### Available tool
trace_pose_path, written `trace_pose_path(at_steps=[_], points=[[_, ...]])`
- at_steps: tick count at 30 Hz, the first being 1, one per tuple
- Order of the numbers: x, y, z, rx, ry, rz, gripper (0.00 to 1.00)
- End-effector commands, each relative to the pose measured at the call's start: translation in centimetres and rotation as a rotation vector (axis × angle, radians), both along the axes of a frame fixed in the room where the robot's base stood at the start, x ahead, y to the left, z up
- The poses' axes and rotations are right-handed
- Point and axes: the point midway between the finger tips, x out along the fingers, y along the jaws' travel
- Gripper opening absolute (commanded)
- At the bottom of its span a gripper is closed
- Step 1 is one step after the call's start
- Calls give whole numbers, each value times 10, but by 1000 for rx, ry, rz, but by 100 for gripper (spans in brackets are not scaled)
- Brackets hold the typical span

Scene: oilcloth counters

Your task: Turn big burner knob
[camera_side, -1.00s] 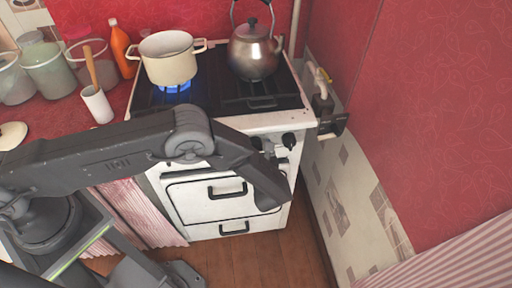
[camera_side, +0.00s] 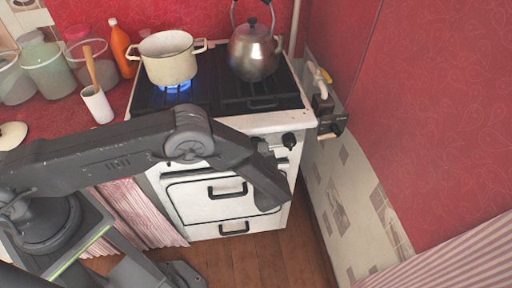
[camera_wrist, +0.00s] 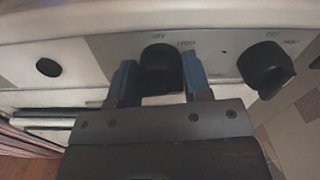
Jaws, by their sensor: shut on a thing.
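A round black burner knob (camera_wrist: 160,62) sits on the stove's pale front panel in the middle of the wrist view, with small print above it. My gripper (camera_wrist: 159,78) is shut on this knob, with one blue-padded finger on its left and one on its right. A second black knob (camera_wrist: 265,66) is to the right, apart from the fingers; it also shows in the side view (camera_side: 289,140). In the side view my gripper is at the front panel, and my arm hides most of the held knob. The prints do not clearly show which burner it serves.
A cream pot (camera_side: 169,62) stands over a blue flame (camera_side: 173,87) at the stove's back left. A steel kettle (camera_side: 254,55) stands at the back right. The oven door handle (camera_side: 227,190) sticks out below.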

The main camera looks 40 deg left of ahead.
Motion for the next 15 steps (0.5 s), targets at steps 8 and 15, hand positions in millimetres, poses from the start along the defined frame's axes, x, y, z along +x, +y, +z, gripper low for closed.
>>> trace_pose_path(at_steps=[8,15], points=[[-1,0,0,-166,-166,0,21],[-1,0,0,-189,-189,0,21]])
